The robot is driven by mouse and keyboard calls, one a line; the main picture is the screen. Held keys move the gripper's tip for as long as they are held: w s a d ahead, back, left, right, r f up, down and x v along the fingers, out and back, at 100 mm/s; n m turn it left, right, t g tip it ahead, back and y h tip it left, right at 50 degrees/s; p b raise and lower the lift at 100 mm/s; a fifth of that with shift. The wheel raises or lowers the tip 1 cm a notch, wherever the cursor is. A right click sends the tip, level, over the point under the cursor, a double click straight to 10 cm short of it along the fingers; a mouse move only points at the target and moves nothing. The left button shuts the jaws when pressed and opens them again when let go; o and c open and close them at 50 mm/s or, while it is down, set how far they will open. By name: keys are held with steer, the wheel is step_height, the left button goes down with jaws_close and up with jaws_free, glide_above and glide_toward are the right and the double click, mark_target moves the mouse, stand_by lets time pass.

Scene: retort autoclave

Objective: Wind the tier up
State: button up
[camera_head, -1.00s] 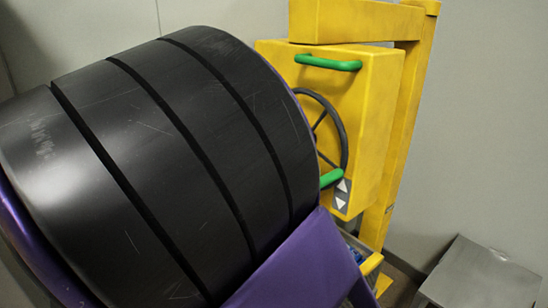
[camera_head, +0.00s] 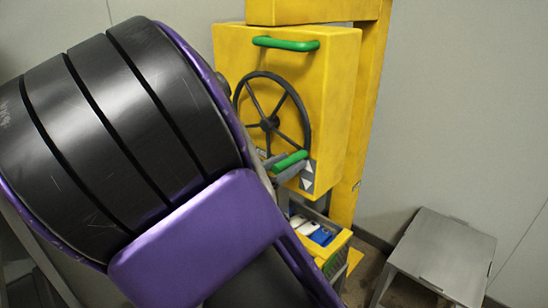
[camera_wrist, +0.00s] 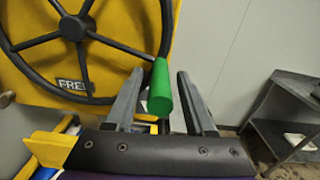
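A black spoked handwheel (camera_head: 271,121) is on the front of a yellow box, and its rim and spokes fill the upper left of the wrist view (camera_wrist: 84,33). A green crank knob (camera_wrist: 160,87) sticks out from the wheel's lower right rim and also shows in the head view (camera_head: 291,161). My gripper (camera_wrist: 160,72) is open, with one grey finger on each side of the knob and gaps visible between. In the head view my gripper (camera_head: 281,164) is at the knob. The tier (camera_head: 335,248) appears as a yellow-edged tray with blue and white packs below the box, partly hidden by my arm.
A fixed green bar (camera_head: 286,43) crosses the top of the yellow box (camera_head: 335,95). Up and down arrows mark a grey plate (camera_head: 308,176) beside the knob. A "FREE" label (camera_wrist: 73,86) shows behind the wheel. A grey metal table (camera_head: 440,250) stands right on the floor.

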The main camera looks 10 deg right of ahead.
jaws_close()
stand_by(1.2)
